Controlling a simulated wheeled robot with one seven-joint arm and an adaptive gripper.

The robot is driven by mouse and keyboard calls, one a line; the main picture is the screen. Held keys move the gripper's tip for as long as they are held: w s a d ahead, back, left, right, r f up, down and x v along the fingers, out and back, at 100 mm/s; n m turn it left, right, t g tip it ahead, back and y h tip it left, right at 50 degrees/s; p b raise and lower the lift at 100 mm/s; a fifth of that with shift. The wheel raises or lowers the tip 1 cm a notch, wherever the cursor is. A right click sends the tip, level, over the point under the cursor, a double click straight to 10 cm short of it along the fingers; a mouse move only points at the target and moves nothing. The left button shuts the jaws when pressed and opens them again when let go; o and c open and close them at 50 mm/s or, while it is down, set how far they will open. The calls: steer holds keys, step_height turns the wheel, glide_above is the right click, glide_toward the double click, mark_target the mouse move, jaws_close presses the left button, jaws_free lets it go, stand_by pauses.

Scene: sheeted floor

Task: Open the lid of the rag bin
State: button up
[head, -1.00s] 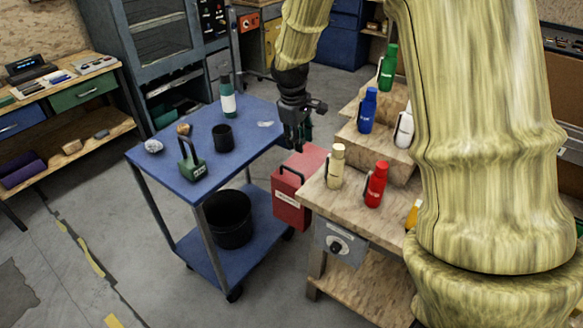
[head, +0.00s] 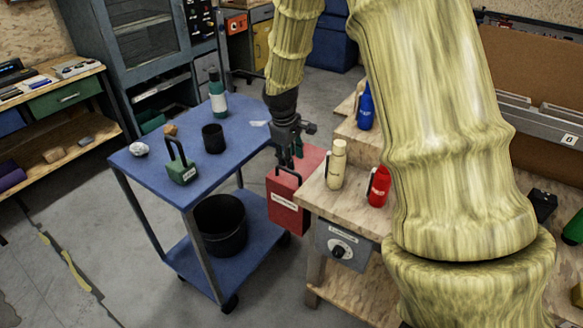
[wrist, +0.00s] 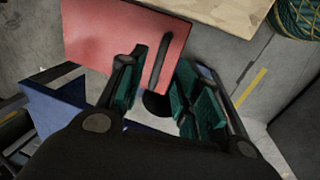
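The rag bin appears to be the red box (head: 287,212) with a pale label on its front, standing between the blue trolley and the wooden bench. A black bar handle (head: 284,176) is on it. In the wrist view, its red face (wrist: 105,38) fills the upper left, with the black handle (wrist: 162,62) near its right edge. My gripper (head: 294,152) points down just above the box. In the wrist view, my gripper (wrist: 161,62) is open, its teal-padded fingers on either side of the handle in the picture. Whether the fingers reach the handle's depth, I cannot tell.
The blue trolley (head: 150,165), left of the box, carries a green block with a handle (head: 181,172), a black cup (head: 213,139) and a bottle (head: 217,97). A black bucket (head: 220,226) stands on its lower shelf. The bench (head: 318,193) at right holds several bottles.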

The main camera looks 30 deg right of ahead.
mark_target(292, 172)
steer(key=shift+w+d+f, duration=0.1)
steer(key=shift+d+f, duration=0.05)
steer(key=shift+f, duration=0.8)
steer(key=shift+w+d+f, duration=0.1)
steer(key=shift+d+f, duration=0.05)
steer(key=shift+f, duration=0.8)
steer(key=shift+d+f, duration=0.15)
steer(key=shift+f, duration=0.8)
jaws_close()
